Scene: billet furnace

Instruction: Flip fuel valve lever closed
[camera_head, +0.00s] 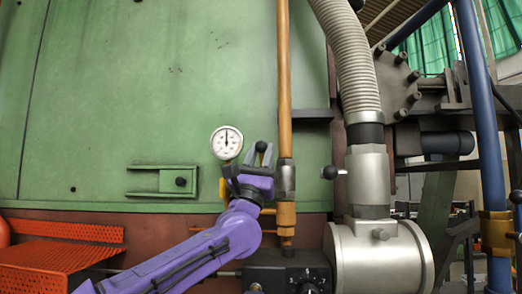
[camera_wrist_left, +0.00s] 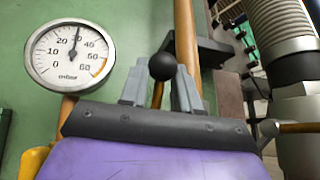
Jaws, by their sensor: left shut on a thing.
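A lever with a black ball knob (camera_head: 261,146) stands upright beside the orange-brown vertical pipe, right of the gauge. In the left wrist view the knob (camera_wrist_left: 162,67) shows above a thin stem that runs down between my fingers. My left gripper (camera_head: 259,157) is shut on this lever below the knob, with its grey fingers on both sides of the stem. The lower stem and its pivot are hidden behind the gripper body. My right gripper is not in view.
A round gauge (camera_head: 227,142) is close left of the gripper. The orange-brown pipe (camera_head: 284,90) is close on the right. A silver valve body (camera_head: 367,180) with another black-knobbed lever (camera_head: 331,172) stands further right. An orange perforated shelf (camera_head: 60,255) is lower left.

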